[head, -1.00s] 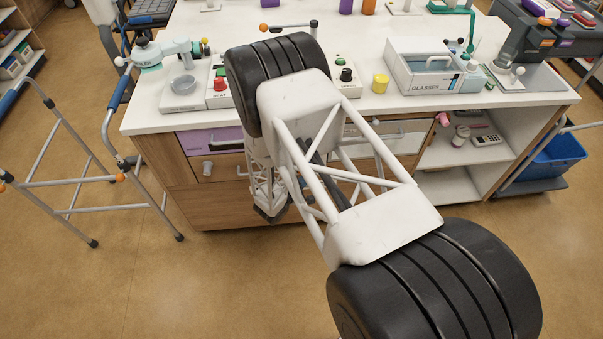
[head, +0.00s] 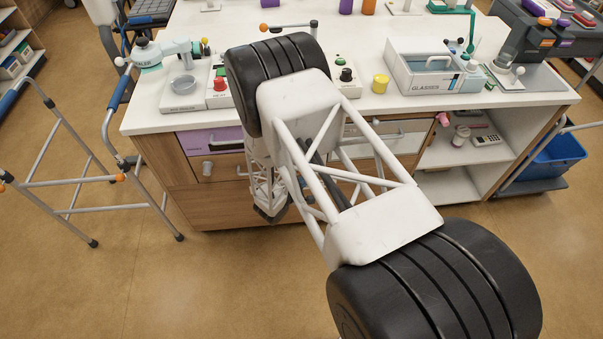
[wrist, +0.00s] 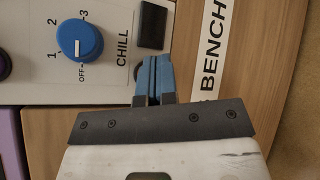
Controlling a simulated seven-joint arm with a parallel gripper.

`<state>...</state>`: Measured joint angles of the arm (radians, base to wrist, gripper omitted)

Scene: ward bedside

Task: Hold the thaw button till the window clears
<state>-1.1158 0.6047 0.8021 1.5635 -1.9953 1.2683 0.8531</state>
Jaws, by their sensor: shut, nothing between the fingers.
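In the wrist view my gripper (wrist: 153,68) is shut, its blue fingers together and empty. The fingertips lie over the right part of a pale panel marked CHILL. A dark round part (wrist: 138,71) shows beside the fingertips, mostly hidden by them; I cannot tell whether it is the thaw button or whether the fingers touch it. A black rectangle (wrist: 152,25), perhaps the window, sits above the fingers. A blue dial (wrist: 80,39) marked OFF, 1, 2, 3 is to the left. No THAW label is readable. In the head view my arm hides the fingers.
A wooden strip with a BENCH label (wrist: 213,55) borders the panel. In the head view, the white bench top (head: 150,121) holds a scale (head: 184,102), a red-knobbed box (head: 219,97), a yellow cup (head: 380,83) and a GLASSES box (head: 436,87). A walker (head: 112,180) stands left.

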